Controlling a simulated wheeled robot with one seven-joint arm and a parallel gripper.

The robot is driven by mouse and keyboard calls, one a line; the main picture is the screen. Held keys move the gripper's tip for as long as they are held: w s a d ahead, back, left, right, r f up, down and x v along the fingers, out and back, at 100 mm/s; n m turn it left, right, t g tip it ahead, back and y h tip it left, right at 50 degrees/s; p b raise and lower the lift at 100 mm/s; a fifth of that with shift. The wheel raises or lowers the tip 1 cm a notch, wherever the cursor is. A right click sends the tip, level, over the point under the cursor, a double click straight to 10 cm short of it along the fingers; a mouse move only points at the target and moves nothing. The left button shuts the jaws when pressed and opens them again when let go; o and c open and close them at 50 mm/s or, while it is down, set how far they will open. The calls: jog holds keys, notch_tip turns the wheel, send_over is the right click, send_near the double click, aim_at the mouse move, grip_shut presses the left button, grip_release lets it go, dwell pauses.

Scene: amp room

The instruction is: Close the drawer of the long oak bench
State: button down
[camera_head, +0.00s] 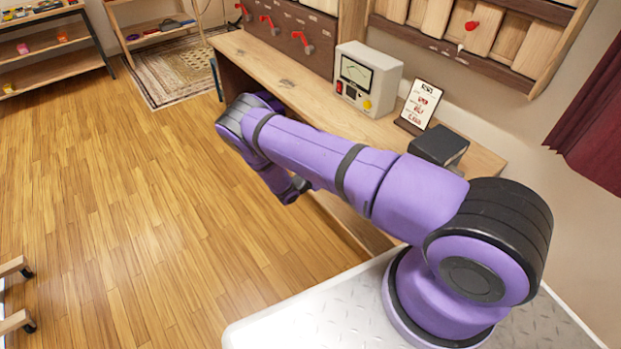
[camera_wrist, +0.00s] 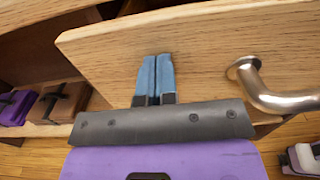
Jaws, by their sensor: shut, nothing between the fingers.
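The long oak bench (camera_head: 285,82) runs along the wall in the head view, partly behind my arm. In the wrist view, the drawer's oak front (camera_wrist: 205,50) fills the upper middle and right, standing out from the dark bench interior behind it. A curved metal handle (camera_wrist: 275,92) is fixed on its right part. My gripper (camera_wrist: 154,62) is shut and empty, its blue fingertips over the drawer front, left of the handle. I cannot tell whether they touch it. In the head view my arm hides the drawer and the fingertips.
A cream meter box (camera_head: 368,78), a printed card on a stand (camera_head: 421,103) and a black box (camera_head: 438,146) stand on the bench top. Purple and brown items (camera_wrist: 58,101) sit on a lower shelf. The wooden floor (camera_head: 130,190) left of the bench is clear.

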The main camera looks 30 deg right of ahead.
jog(key=d, duration=0.2)
jog(key=w+d, duration=0.1)
jog(key=d, duration=0.2)
jog(key=shift+d, duration=0.2)
jog(key=shift+w+d+r, duration=0.1)
jog(key=shift+d, duration=0.15)
jog(key=shift+d, duration=0.15)
jog(key=shift+a, duration=0.6)
jog(key=s+a, duration=0.2)
jog(key=a, duration=1.1)
jog(key=shift+s+a, duration=0.25)
jog(key=shift+s, duration=0.15)
